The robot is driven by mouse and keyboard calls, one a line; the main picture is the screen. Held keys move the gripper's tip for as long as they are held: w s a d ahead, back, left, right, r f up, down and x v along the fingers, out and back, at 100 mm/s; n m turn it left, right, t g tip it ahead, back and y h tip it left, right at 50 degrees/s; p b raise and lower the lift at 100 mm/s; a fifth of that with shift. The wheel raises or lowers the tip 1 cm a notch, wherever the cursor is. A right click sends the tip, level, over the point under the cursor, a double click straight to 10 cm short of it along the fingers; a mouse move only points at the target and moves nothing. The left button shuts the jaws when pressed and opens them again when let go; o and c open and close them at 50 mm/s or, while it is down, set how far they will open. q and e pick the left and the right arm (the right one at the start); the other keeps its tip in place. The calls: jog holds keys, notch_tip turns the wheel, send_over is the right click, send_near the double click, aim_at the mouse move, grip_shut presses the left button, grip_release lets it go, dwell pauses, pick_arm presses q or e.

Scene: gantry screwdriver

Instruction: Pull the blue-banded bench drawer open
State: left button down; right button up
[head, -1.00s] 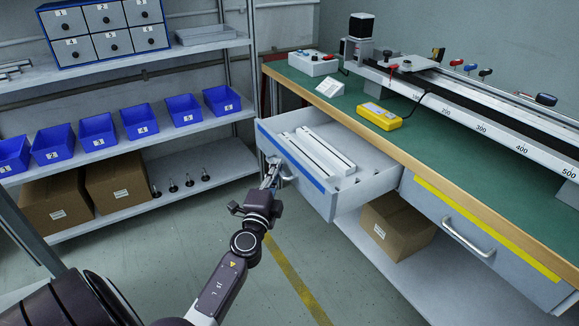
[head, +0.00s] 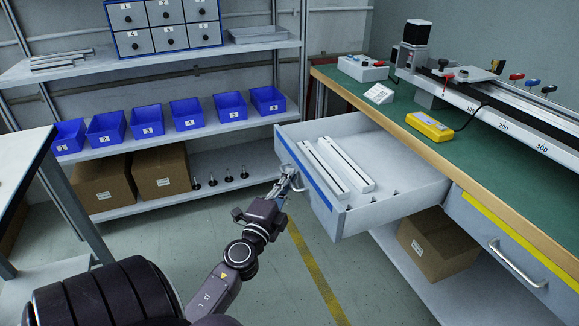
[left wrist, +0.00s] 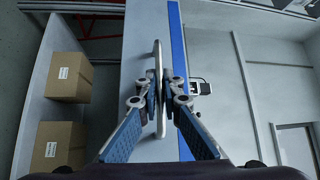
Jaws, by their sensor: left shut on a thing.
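The blue-banded drawer (head: 328,208) stands well out from the bench in the head view, with pale rails (head: 338,165) lying inside it. Its blue band (left wrist: 179,70) runs down the drawer front in the left wrist view. My left gripper (head: 289,180) is shut on the drawer's handle, a grey bar (left wrist: 157,60) that passes between its fingers in the left wrist view. The fingers hide part of the handle. My right gripper is in neither view.
The green bench (head: 403,125) carries a yellow meter (head: 429,126) and a long gantry rail. A yellow-banded drawer (head: 505,250) is beside the open one and looks closed. Shelving with blue bins (head: 188,114) and cardboard boxes stands behind left. A table (head: 30,150) edge is at left.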

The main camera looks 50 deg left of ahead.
pick_arm(q)
jog(key=c, duration=2.4)
grip_release()
jog(key=shift+d+f, duration=0.1)
jog(key=shift+v, duration=3.75)
